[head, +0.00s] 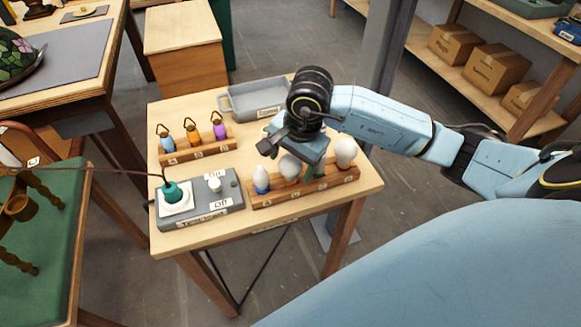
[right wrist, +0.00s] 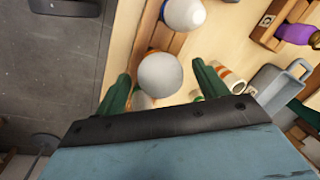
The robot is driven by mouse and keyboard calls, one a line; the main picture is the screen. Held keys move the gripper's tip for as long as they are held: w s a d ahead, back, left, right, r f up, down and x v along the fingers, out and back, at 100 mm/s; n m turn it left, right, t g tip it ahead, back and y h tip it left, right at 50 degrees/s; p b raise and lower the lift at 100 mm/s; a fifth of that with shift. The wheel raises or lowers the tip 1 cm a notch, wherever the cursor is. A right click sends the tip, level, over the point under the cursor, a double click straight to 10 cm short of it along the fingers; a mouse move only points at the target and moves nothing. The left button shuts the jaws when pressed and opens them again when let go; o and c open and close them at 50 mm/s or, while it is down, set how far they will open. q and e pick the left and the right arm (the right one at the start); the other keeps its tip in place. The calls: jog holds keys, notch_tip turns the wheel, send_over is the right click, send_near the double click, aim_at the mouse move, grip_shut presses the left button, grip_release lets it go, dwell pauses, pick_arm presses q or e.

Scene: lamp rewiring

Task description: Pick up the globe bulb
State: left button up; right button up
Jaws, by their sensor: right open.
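The globe bulb (head: 290,167), round and white, stands in the wooden bulb rack (head: 262,201), partly hidden by my right gripper (head: 296,155) just above it. In the right wrist view the globe bulb (right wrist: 160,74) shows between the two green fingers of my right gripper (right wrist: 163,80), which is open. I cannot tell whether either finger touches it. My left gripper is not in view.
A blue-based bulb (head: 261,181) stands left of the globe bulb, a larger white bulb (head: 345,151) to the right. A striped cylinder (right wrist: 230,80) lies near one finger.

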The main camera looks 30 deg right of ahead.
jog(key=shift+w+f, duration=0.15)
jog(key=shift+f, duration=0.5)
jog(key=c, duration=1.1)
